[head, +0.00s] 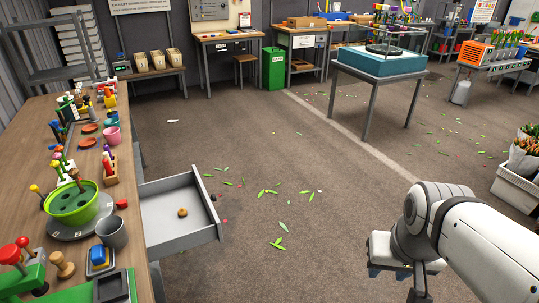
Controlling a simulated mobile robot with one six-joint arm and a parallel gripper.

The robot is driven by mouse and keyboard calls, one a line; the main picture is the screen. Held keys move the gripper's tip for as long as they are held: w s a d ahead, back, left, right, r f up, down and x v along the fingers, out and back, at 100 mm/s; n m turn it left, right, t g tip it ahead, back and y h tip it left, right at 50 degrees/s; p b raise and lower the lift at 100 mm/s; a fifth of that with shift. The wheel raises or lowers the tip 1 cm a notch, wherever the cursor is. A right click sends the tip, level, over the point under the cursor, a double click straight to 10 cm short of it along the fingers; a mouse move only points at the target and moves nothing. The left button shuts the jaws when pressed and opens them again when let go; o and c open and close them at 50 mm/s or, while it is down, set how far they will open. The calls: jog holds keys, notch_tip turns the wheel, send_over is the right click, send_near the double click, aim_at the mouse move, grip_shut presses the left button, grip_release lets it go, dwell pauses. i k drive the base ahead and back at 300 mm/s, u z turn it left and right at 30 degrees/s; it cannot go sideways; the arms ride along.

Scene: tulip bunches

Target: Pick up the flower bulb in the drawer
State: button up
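A small brown flower bulb (183,212) lies on the floor of an open grey drawer (180,236), which sticks out from the wooden bench at the left.
The wooden bench (30,140) carries a green pot (75,205), a grey cup (111,232) and several tools beside the drawer. Open floor with scattered leaves (270,192) lies between drawer and arm. A blue-topped table (380,64) stands farther back.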

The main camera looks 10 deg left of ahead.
aim_at(182, 212)
jog(key=z, duration=0.6)
jog(key=i, duration=1.6)
jog(key=u, duration=0.25)
jog(key=k, duration=0.1)
jog(key=u, duration=2.45)
jog(key=i, duration=1)
jog(key=u, duration=0.25)
jog(key=k, duration=0.4)
jog(key=z, duration=0.1)
